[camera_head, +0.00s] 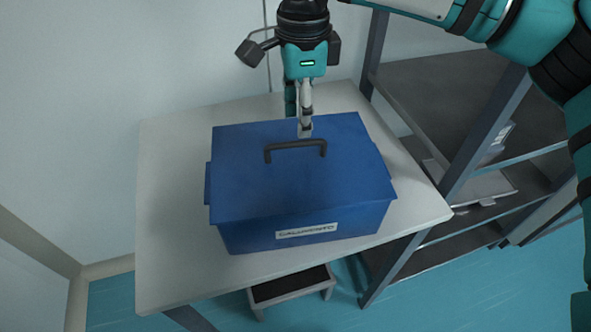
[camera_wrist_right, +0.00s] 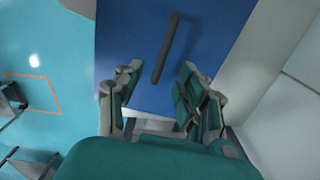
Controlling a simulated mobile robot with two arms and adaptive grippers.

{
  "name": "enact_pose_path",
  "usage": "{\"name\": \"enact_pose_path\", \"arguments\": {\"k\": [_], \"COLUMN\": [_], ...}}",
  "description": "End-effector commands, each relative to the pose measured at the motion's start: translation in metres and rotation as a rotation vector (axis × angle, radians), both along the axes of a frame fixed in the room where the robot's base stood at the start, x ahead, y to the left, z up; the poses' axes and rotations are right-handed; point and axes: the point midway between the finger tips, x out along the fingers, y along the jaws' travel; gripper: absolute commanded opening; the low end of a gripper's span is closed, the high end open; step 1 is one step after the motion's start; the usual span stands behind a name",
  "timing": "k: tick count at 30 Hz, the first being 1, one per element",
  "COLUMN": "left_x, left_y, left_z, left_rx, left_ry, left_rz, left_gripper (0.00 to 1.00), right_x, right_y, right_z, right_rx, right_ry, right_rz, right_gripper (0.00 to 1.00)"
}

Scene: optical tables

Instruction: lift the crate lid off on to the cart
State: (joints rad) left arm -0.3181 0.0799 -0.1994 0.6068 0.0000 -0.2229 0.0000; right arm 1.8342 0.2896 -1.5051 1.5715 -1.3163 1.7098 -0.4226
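A blue crate (camera_head: 262,237) with a label on its front stands on a pale table. Its blue lid (camera_head: 345,165) sits on top and carries a dark bar handle (camera_head: 296,147). In the right wrist view the handle (camera_wrist_right: 166,48) runs lengthwise over the blue lid (camera_wrist_right: 125,30), ahead of the fingers. My right gripper (camera_head: 305,130) points down over the lid at the handle's far side. In the wrist view its two fingers (camera_wrist_right: 157,88) are apart with nothing between them. Whether a finger touches the handle I cannot tell. My left gripper is out of view.
The pale table (camera_head: 165,235) has bare room left of the crate. A dark shelf rack (camera_head: 445,105) stands close on the right. A small step stool (camera_head: 290,287) is on the floor in front. A wall is behind. I cannot make out a cart.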

Motion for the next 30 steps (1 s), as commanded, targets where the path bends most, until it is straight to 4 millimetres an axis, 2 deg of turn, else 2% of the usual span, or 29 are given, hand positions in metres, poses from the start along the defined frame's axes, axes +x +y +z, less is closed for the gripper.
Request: {"name": "enact_pose_path", "arguments": {"k": [1,3,7,10,19,27,30], "left_x": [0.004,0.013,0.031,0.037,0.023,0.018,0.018], "left_y": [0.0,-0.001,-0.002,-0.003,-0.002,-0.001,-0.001], "left_z": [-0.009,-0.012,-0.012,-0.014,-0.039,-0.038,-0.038], "left_rx": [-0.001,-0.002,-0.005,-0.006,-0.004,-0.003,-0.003], "left_ry": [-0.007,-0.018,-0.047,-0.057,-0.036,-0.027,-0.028], "left_rz": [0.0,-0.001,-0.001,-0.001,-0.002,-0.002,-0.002], "left_gripper": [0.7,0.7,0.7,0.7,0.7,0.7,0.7], "right_x": [0.0,0.0,0.0,0.0,0.002,0.002,0.002], "right_y": [0.0,0.0,0.0,0.002,0.009,0.009,0.009], "right_z": [-0.012,-0.017,-0.021,-0.027,-0.071,-0.072,-0.072], "right_rx": [0.0,0.001,0.001,0.0,0.001,0.002,0.002], "right_ry": [-0.001,-0.001,-0.001,0.0,-0.001,-0.002,-0.002], "right_rz": [0.0,0.0,0.0,0.0,0.0,0.0,-0.001], "right_gripper": [0.39,0.39,0.39,0.39,0.39,0.39,0.25]}}
